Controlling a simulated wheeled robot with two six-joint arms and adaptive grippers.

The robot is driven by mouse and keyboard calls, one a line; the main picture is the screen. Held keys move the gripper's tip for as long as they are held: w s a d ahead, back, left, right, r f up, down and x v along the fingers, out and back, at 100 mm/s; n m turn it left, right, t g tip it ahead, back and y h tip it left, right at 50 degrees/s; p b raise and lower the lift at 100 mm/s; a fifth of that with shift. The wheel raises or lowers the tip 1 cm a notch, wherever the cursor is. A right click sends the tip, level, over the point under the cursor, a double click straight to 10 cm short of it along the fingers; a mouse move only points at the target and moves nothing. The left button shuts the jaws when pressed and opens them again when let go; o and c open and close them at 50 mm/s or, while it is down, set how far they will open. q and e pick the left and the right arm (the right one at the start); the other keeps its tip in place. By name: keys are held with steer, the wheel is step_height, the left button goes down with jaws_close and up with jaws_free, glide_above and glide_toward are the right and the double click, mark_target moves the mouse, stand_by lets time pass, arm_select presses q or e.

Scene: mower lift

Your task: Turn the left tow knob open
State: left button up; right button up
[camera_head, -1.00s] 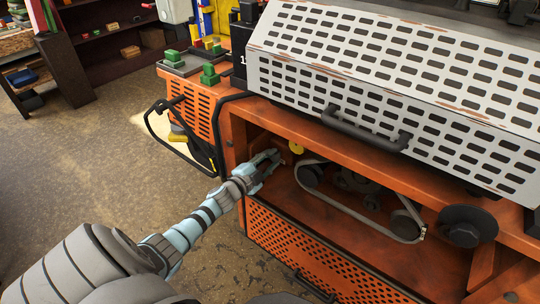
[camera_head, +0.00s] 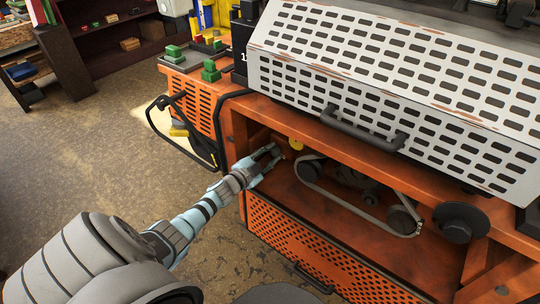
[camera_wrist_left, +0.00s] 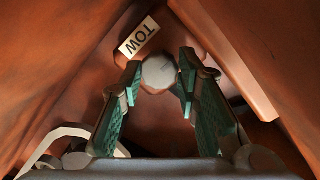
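The tow knob (camera_wrist_left: 158,72) is a pale grey faceted knob on the orange wall inside the mower's bay, in the left wrist view. A white label reading TOW (camera_wrist_left: 138,36) sits just above it and to its left. My left gripper (camera_wrist_left: 160,92) is open, with its green-padded fingers on either side of the line to the knob. The knob shows between and just beyond the fingertips, and I cannot tell whether they touch it. In the head view my left gripper (camera_head: 269,158) reaches into the left end of the open bay, where I cannot make out the knob. My right gripper is out of view.
Orange walls close in around the gripper in the wrist view. In the head view a belt (camera_head: 345,203) and dark pulleys (camera_head: 460,222) lie to its right. The perforated white cover (camera_head: 400,90) with a dark handle (camera_head: 362,130) overhangs the bay. A yellow disc (camera_head: 296,144) is nearby.

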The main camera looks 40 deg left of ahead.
arm_select(q)
steer(key=o, duration=0.3)
steer(key=shift+o, duration=0.2)
